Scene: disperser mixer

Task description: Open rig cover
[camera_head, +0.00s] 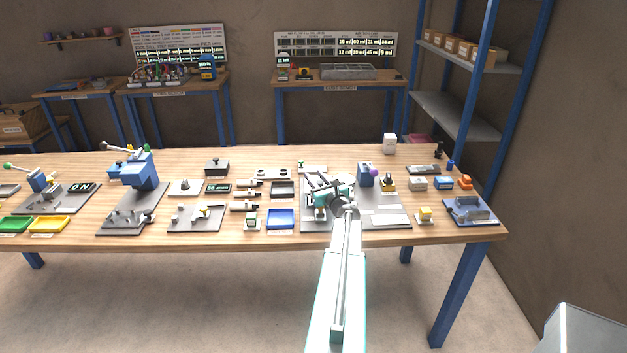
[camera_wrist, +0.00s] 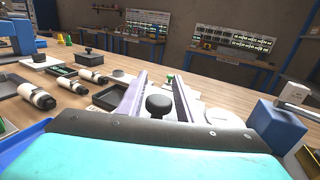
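My gripper (camera_head: 324,181) is over the grey base plate (camera_head: 391,219) of a rig at the right-centre of the bench. In the wrist view my gripper (camera_wrist: 160,82) is open, its two fingers spread apart. A round black knob (camera_wrist: 159,103) shows between the fingers, with a gap on each side; I cannot tell whether it belongs to the rig cover. My gripper and arm hide much of the rig, and I cannot make out the cover clearly.
A blue tray (camera_head: 281,219) and a dark tray (camera_head: 282,189) lie left of the plate. A blue press (camera_head: 138,170) stands further left. Small coloured parts and a blue fixture (camera_head: 470,211) occupy the right end. A shelf rack (camera_head: 470,70) stands behind right.

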